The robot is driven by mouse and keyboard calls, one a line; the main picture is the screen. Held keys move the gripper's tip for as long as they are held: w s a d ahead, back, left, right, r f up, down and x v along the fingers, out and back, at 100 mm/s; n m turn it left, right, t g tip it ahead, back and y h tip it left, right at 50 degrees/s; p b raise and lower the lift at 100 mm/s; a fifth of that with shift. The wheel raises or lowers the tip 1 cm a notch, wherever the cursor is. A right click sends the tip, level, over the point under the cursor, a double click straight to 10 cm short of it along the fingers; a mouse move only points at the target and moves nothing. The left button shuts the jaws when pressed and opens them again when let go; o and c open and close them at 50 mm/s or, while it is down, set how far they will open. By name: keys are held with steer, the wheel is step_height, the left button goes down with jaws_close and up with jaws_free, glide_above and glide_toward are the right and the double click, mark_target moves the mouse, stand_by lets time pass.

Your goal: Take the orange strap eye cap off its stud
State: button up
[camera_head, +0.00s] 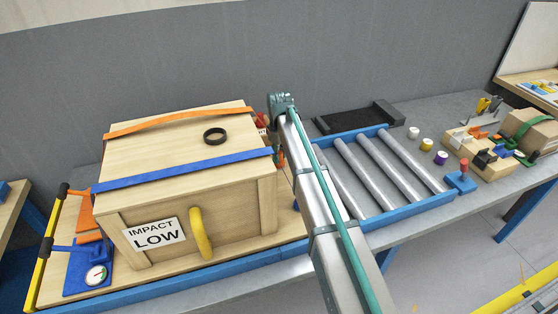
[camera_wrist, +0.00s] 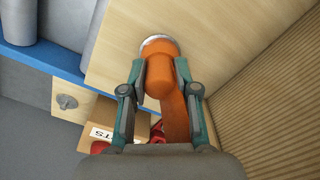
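The orange strap eye cap (camera_wrist: 159,76) shows in the wrist view, with a pale round ring (camera_wrist: 158,45) at its far end against the wooden crate. The orange strap (camera_wrist: 175,118) runs from it between my fingers. My gripper (camera_wrist: 160,68) has one finger on each side of the cap, and no clear gap shows; it looks shut on it. The stud itself is hidden. In the head view the strap (camera_head: 180,119) lies across the crate top (camera_head: 150,152); the cap is hidden behind the crate's right side, and my arm reaches there.
A black ring (camera_head: 215,135) and a blue strap (camera_head: 185,168) lie on the crate. A blue-framed roller conveyor (camera_head: 412,205) stands right of my arm. Small coloured spools (camera_head: 427,144) and a fixture board (camera_head: 490,165) sit further right. A grey wall rises behind.

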steer(key=shift+f, duration=0.1)
jaws_close()
steer(key=shift+r+p, duration=1.4)
steer(key=shift+r, duration=1.1)
steer(key=shift+r, duration=0.1)
